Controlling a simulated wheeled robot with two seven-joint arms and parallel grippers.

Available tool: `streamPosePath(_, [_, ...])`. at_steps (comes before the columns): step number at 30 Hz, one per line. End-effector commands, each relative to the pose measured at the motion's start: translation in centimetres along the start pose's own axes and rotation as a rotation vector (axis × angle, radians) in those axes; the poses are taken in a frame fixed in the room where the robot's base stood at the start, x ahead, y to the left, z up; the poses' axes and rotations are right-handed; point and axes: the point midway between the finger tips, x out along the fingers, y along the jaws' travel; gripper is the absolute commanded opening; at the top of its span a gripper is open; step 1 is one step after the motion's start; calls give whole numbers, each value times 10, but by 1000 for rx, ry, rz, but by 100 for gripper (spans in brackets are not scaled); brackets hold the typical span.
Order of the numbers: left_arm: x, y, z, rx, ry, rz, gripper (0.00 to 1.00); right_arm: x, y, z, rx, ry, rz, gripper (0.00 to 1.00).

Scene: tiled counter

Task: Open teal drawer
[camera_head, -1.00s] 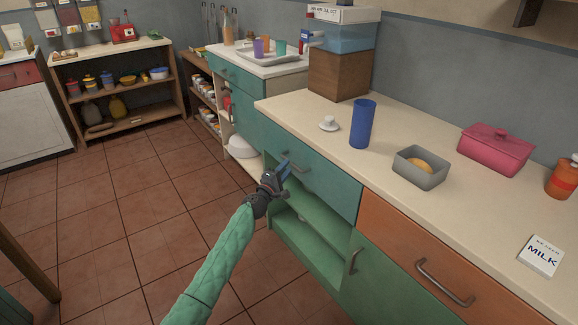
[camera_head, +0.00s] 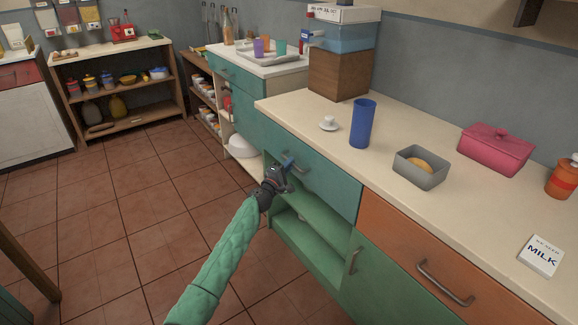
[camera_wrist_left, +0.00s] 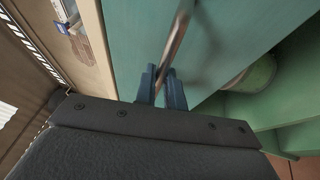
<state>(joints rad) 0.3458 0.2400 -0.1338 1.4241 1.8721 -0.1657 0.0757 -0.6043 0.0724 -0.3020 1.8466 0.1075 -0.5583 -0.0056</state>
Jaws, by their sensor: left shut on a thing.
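The teal drawer (camera_head: 332,186) sits under the counter top, above an open green shelf space, and looks closed. Its metal bar handle (camera_wrist_left: 177,38) shows in the left wrist view. My left gripper (camera_head: 287,163) is at the handle near the drawer's left side. In the left wrist view its blue fingers (camera_wrist_left: 161,88) are on either side of the handle bar and shut on it. My green-sleeved left arm comes up from below. My right gripper is not in view.
An orange drawer (camera_head: 410,244) with its own handle is to the right. On the counter (camera_head: 310,112) stand a blue cup (camera_head: 362,124), a white lid (camera_head: 328,124), a grey container (camera_head: 420,172) and a pink box (camera_head: 495,150). The tiled floor (camera_head: 130,215) in front is clear.

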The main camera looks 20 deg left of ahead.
Motion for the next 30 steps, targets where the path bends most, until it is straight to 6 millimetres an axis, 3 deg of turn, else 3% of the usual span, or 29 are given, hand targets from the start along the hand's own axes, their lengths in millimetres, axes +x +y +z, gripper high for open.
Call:
streamPosePath(5, [-7, 0, -3, 2, 0, -1, 0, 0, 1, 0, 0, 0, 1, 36])
streamPosePath(11, [-33, 4, -13, 3, 1, -3, 0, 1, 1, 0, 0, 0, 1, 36])
streamPosePath(20, [-104, 16, -43, 3, 1, -3, 0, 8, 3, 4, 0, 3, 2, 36])
streamPosePath(30, [-190, 32, -78, 4, 1, -3, 0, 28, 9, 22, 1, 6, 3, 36])
